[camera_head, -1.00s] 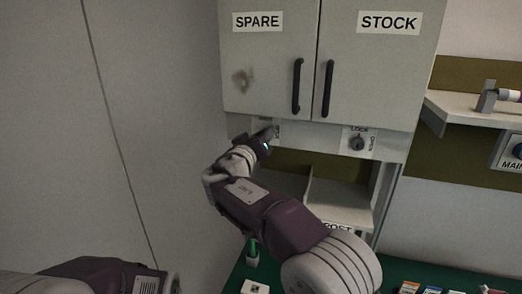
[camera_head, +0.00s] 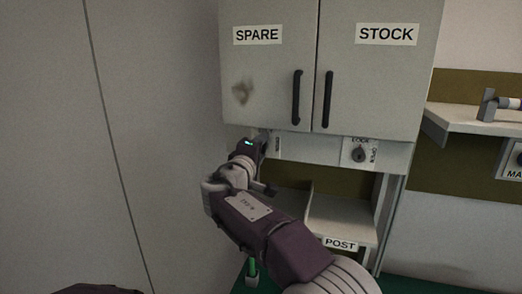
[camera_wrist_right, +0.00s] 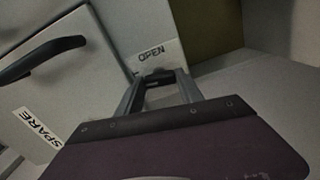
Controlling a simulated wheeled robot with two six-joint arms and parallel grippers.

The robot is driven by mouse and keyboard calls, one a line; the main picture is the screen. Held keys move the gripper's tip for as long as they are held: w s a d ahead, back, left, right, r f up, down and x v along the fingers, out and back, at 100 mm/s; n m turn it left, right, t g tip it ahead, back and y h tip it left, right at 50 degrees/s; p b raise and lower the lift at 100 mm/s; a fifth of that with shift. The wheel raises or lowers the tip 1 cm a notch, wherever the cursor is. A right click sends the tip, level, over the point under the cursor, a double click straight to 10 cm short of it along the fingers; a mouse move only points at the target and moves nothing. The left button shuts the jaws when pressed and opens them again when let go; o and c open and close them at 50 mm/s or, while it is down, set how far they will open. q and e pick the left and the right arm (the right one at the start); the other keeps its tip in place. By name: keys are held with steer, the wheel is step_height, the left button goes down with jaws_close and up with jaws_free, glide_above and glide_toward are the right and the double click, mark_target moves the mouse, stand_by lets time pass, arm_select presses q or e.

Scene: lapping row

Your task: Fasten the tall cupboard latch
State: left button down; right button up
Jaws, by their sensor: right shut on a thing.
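The cupboard has a left door marked SPARE (camera_head: 265,75) and a right door marked STOCK (camera_head: 380,80), both shut. My right gripper (camera_head: 263,140) is at the rail just under the SPARE door. In the right wrist view its two fingers (camera_wrist_right: 157,85) are shut on a small dark latch knob (camera_wrist_right: 156,72), beside a label reading OPEN (camera_wrist_right: 151,54). My gripper hides most of the knob, so its exact angle cannot be told. A second knob (camera_head: 359,153) with LOCK and OPEN marks sits under the STOCK door, apart from my gripper.
Two black door handles (camera_head: 297,97) hang just above the rail. Below it are open shelves with a POST label (camera_head: 340,244) and a green bench top (camera_head: 400,284). A wall shelf (camera_head: 465,122) stands at right. A plain grey panel (camera_head: 160,120) fills the left.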

steer(key=shift+n, duration=0.9)
steer(key=o, duration=1.4)
steer(key=shift+a, duration=0.1)
steer(key=b+v, duration=0.4)
steer(key=v, duration=0.5)
